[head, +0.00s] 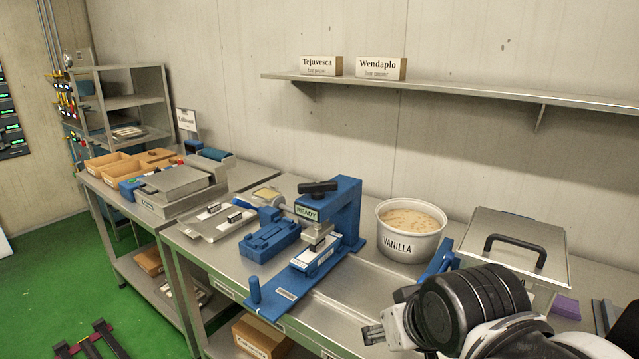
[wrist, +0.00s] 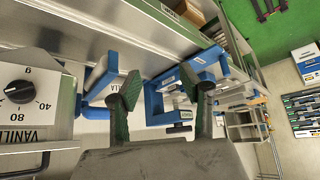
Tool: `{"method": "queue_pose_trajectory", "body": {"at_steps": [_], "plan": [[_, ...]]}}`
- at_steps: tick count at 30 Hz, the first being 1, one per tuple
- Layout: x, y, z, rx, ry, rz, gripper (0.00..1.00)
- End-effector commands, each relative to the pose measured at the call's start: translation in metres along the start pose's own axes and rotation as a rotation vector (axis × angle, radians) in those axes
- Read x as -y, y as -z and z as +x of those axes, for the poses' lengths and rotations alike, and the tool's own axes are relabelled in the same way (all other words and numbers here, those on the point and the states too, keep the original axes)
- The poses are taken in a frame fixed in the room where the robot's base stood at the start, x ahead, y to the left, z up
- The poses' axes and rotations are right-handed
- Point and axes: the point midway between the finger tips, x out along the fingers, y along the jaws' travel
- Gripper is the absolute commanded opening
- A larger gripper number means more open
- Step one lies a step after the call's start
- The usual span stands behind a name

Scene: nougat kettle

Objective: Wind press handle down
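The blue press (head: 347,215) stands on the steel table with a black handle (head: 318,187) on top and a green READY label (head: 307,211) below it. A small labelled block (head: 318,250) is under its head. In the wrist view the press frame (wrist: 153,103) and its dark handle (wrist: 178,128) appear beyond and between my fingers, apart from them. My gripper (wrist: 167,95) is open, with nothing visible between the fingers. In the head view my wrist is at the lower right; I cannot make out the fingertips there.
A white VANILLA tub (head: 411,231) stands right of the press, with a blue fixture (head: 438,263) near it. A lidded steel box (head: 513,245) is farther right; a dial (wrist: 18,92) shows in the wrist view. A blue block (head: 268,236) and steel tray (head: 215,222) lie left. A shelf (head: 450,92) runs above.

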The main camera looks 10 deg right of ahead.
Motion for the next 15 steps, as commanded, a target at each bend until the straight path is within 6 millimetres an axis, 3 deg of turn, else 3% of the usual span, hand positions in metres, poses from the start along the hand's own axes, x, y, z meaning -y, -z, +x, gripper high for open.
{"method": "queue_pose_trajectory", "body": {"at_steps": [3,8,11,15], "plan": [[0.000,0.000,0.000,0.000,0.000,0.000,0.42],[0.000,0.012,-0.005,0.010,0.000,-0.001,0.63],[0.001,0.037,-0.013,0.032,0.001,-0.002,0.77],[0.001,0.086,-0.025,0.078,0.002,-0.004,0.95]]}}
